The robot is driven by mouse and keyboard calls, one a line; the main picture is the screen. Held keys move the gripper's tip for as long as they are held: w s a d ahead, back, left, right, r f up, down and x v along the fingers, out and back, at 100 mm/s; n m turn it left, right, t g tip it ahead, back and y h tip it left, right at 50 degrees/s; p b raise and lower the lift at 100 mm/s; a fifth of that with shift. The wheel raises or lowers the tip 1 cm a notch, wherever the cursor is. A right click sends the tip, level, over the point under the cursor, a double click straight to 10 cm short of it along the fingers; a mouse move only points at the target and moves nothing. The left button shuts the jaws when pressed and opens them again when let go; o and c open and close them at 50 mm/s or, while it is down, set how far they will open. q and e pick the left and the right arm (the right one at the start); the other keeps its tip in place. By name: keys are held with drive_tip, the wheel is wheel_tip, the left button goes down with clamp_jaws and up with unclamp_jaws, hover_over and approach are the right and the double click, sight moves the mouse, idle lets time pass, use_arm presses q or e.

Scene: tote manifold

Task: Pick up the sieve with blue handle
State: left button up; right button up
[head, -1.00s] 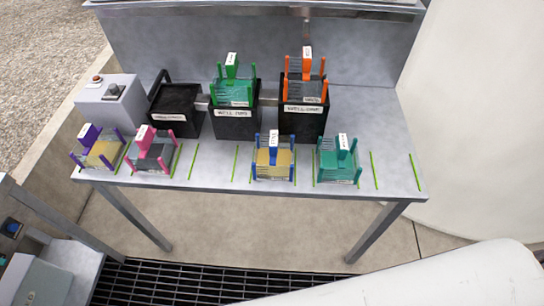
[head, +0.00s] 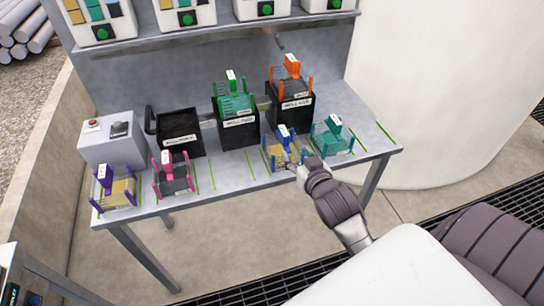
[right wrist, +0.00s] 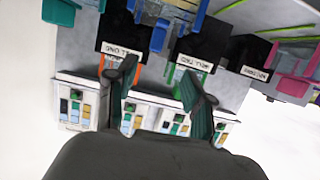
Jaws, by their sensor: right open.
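The sieve with the blue handle (head: 283,151) has blue posts, a white-labelled blue handle and a yellowish body. It stands at the table's front edge, right of the middle. My right gripper (head: 301,168) is just in front of it and to its right, with the sieve not between its fingers. In the right wrist view, the gripper (right wrist: 160,88) is open with its two dark fingers apart and nothing between them. The blue handle (right wrist: 160,34) shows there near the top edge, beyond the fingers. Whether the gripper touches the sieve is unclear. My left gripper is not in view.
A teal sieve (head: 332,136) stands close on the right; pink (head: 172,176) and purple (head: 115,190) ones stand left. Black wells hold green (head: 234,97) and orange (head: 290,78) sieves behind. An empty black box (head: 181,136) and grey control box (head: 112,145) stand back left.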

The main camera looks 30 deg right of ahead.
sight(283, 134)
drive_tip(key=x, duration=0.8)
drive_tip(key=shift+s+d, duration=0.1)
drive_tip(key=shift+d, duration=0.1)
drive_tip(key=shift+w+f+p, duration=0.15)
drive_tip(key=shift+w+p, duration=0.15)
drive_tip(key=shift+w, duration=0.15)
drive_tip(key=shift+w+d, duration=0.2)
drive_tip(key=shift+w, duration=0.15)
drive_tip(key=x, duration=0.4)
drive_tip(key=shift+w+d+f+p, duration=0.1)
drive_tip(key=shift+w+f+p, duration=0.05)
drive_tip(key=shift+p, duration=0.25)
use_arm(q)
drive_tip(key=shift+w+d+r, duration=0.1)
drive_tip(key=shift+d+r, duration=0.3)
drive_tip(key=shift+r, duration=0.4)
use_arm(e)
drive_tip(key=shift+c, duration=0.2)
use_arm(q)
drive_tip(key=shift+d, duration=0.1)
use_arm(e)
clamp_jaws()
